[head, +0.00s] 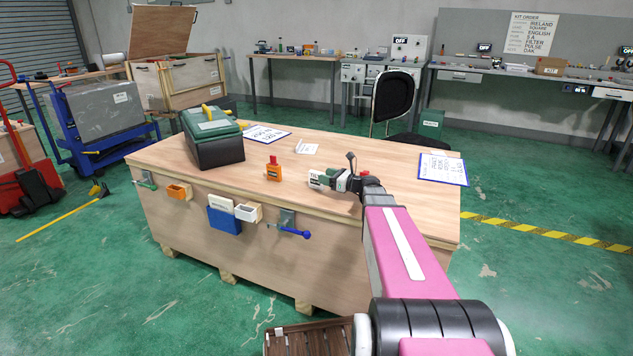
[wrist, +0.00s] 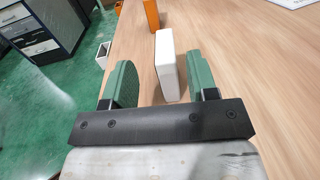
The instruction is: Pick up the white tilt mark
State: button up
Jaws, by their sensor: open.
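The white tilt mark, a plain upright white block (wrist: 166,66), stands on the wooden bench top in the wrist view. My gripper (wrist: 160,78) is open, with its green fingers on either side of the block. The block sits nearer the right finger, and a gap shows at the left finger. Its far part reaches past the fingertips. In the head view my gripper (head: 322,180) is low over the bench's middle, and the block is hard to tell apart from the fingers there.
An orange device (head: 273,169) stands on the bench just beyond; it also shows in the wrist view (wrist: 151,14). A green toolbox (head: 212,136) stands at the bench's left. The bench's front edge is close.

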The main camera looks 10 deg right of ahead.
aim_at(317, 172)
jog(key=shift+w+x, duration=0.2)
jog(key=shift+x, duration=2.45)
jog(key=shift+d+f, duration=0.1)
jog(key=shift+d, duration=0.1)
grip_shut()
